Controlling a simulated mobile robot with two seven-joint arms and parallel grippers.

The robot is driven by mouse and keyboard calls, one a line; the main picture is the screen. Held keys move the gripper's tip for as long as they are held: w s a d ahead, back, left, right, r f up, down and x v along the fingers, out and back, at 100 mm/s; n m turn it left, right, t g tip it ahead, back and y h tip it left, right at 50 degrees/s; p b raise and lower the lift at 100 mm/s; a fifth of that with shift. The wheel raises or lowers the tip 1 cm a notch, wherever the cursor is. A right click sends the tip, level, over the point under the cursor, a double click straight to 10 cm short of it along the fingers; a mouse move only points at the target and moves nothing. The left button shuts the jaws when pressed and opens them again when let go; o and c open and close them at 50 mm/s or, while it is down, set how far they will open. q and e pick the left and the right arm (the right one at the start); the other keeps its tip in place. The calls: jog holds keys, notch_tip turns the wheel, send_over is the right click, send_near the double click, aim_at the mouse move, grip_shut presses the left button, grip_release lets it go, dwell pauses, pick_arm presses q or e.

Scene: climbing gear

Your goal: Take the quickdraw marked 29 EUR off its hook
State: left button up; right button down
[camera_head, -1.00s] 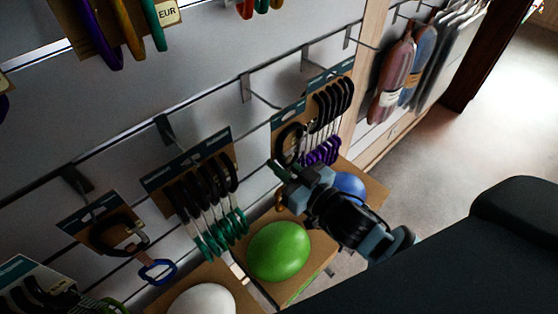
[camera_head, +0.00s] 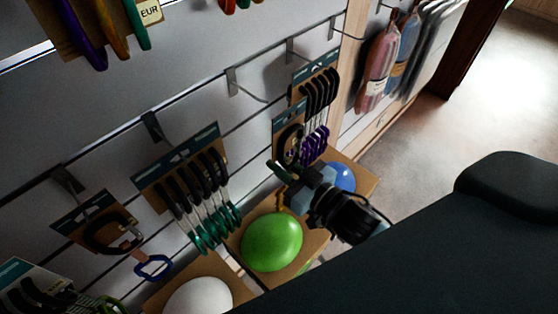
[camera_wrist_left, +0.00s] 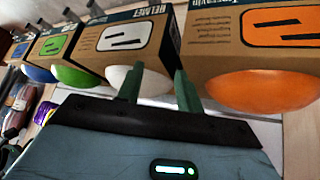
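A single quickdraw on a brown card (camera_head: 289,141), with a black upper carabiner and a yellow-orange lower one, is at my right gripper (camera_head: 276,172). The gripper appears shut on its strap, though the fingers are partly hidden. The card is in front of and left of a row of purple-ended quickdraws (camera_head: 315,140), and the metal hook (camera_head: 233,82) left of it is bare. No 29 EUR mark is readable. My left gripper (camera_wrist_left: 157,86) is open and empty in the left wrist view, near the white helmet (camera_wrist_left: 141,78).
Green-ended quickdraws (camera_head: 205,195) and a card with a blue-ended quickdraw (camera_head: 100,222) hang to the left. Below are boxed helmets, including green (camera_head: 272,242) and blue (camera_head: 341,177); an orange helmet (camera_wrist_left: 262,88) shows in the wrist view.

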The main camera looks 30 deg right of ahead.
aim_at(290, 153)
pick_arm(q)
jog(key=shift+r, duration=0.25)
pick_arm(e)
jog(key=shift+v, duration=1.05)
jog(key=shift+r, duration=0.1)
pick_arm(q)
jog(key=shift+w+r, duration=0.1)
